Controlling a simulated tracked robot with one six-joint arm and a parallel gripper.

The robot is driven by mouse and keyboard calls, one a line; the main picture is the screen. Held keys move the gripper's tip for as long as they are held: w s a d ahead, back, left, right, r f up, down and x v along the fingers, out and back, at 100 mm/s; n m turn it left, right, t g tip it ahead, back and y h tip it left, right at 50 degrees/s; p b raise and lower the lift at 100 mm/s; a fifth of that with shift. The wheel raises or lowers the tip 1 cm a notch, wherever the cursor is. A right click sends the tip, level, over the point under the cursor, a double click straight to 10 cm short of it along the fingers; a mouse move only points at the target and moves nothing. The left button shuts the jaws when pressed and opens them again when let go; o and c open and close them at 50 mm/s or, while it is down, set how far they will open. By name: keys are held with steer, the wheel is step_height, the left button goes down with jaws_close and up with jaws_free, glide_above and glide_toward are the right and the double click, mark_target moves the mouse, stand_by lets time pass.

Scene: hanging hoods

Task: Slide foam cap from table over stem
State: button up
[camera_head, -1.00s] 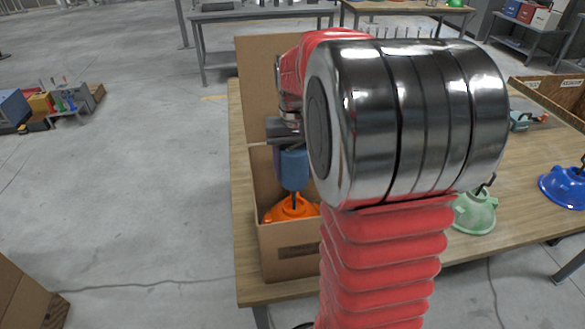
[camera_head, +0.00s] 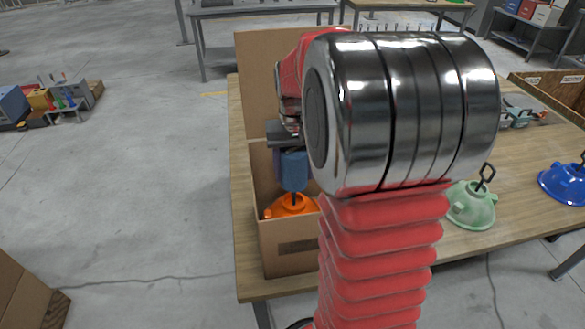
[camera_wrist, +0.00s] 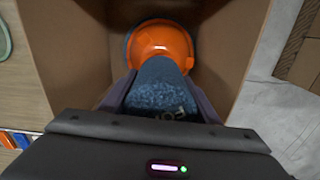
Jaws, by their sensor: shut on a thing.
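My gripper (camera_wrist: 158,100) is shut on a blue foam cap (camera_wrist: 160,88), which also shows in the head view (camera_head: 292,171). An orange hood (camera_head: 291,207) sits inside an open cardboard box (camera_head: 290,262) on the table. The hood also shows in the wrist view (camera_wrist: 162,40). The cap is upright above the hood. I cannot tell how far the stem is inside the cap. My arm hides part of the box's right side.
A pale green hood (camera_head: 471,206) with a dark loop stands on the wooden table (camera_head: 520,160) to the right. A blue hood (camera_head: 566,184) is further right. A wooden crate (camera_head: 560,92) stands at the far right. The table between the hoods is clear.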

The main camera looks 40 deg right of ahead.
steer(key=shift+f, duration=0.6)
stand_by(0.3)
steer(key=shift+f, duration=0.35)
steer(key=shift+f, duration=0.65)
steer(key=shift+f, duration=0.4)
steer(key=shift+f, duration=0.3)
steer(key=shift+f, duration=0.35)
steer(key=shift+f, duration=0.35)
steer(key=shift+f, duration=0.3)
